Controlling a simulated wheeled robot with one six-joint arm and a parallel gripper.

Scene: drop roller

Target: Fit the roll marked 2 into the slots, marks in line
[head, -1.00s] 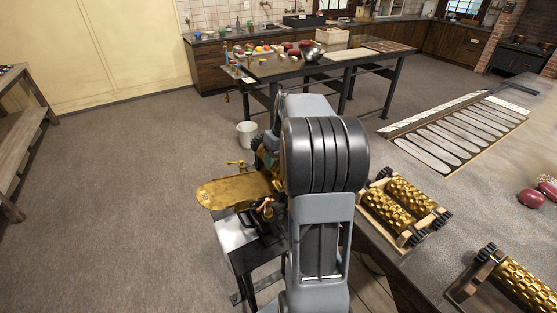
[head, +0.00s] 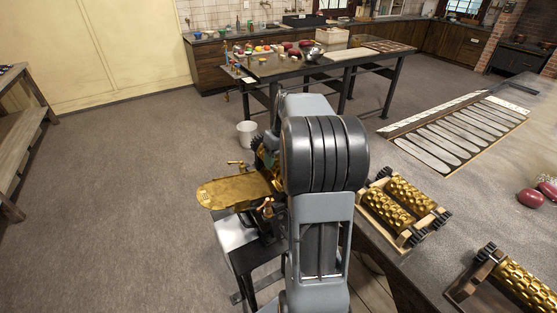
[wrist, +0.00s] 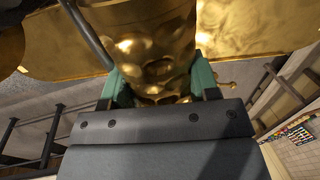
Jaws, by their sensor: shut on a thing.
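My gripper (wrist: 158,84) has its green fingers on both sides of a gold, bumpy roll (wrist: 155,50) and is shut on it. No number or mark can be read on the roll. In the head view only a bit of the roll (head: 261,160) shows left of my arm, above the machine. The machine has a brass plate (head: 232,191) reaching left and brass clamp handles (head: 266,207). Its slots are hidden behind my arm, so I cannot tell whether the roll touches them. In the wrist view the brass plate (wrist: 60,45) lies behind the roll.
A wooden rack with gold rolls (head: 405,210) stands on the grey counter (head: 420,160) at right. Another rack with a gold roll (head: 525,283) is nearer. A white bucket (head: 247,132) stands on the floor behind the machine. The floor at left is clear.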

